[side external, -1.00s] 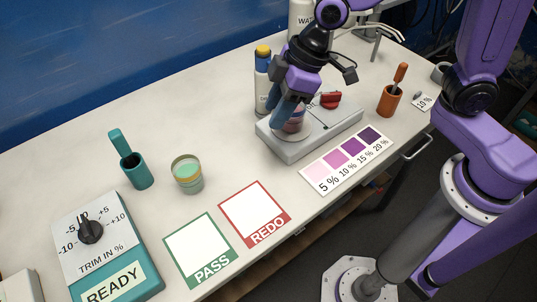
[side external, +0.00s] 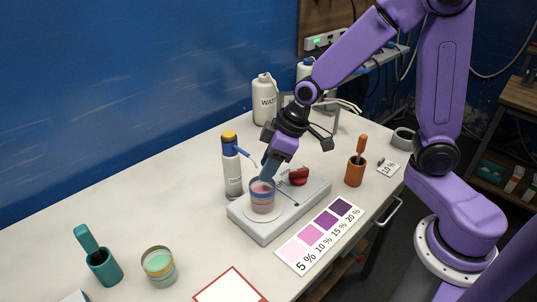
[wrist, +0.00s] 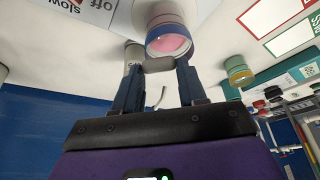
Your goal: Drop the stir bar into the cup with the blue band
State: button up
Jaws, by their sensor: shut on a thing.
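The cup with the blue band (side external: 262,198) stands upright on the stirrer plate and holds pink liquid. In the wrist view this cup (wrist: 167,38) is just beyond my fingertips, its blue band around the open end. My gripper (side external: 268,168) points down at the cup's rim in the side view. In the wrist view my gripper (wrist: 158,68) is shut on a small grey rounded bar, the stir bar (wrist: 158,64), held crosswise between the fingertips. The bar is hidden in the side view. I cannot tell whether it touches the cup.
The grey stirrer (side external: 285,215) has a red knob (side external: 298,176). A blue-and-yellow-topped bottle (side external: 231,170) stands close behind left. A yellow-banded cup (side external: 158,266) and teal holder (side external: 103,266) are at front left. An orange holder (side external: 355,172) stands right. The table's left middle is clear.

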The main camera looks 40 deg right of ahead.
jog(key=shift+f, duration=0.7)
jog(key=o, duration=1.1)
jog(key=v, duration=1.7)
jog(key=shift+r, duration=0.2)
jog(key=shift+s+d, duration=0.1)
jog(key=shift+s, duration=0.05)
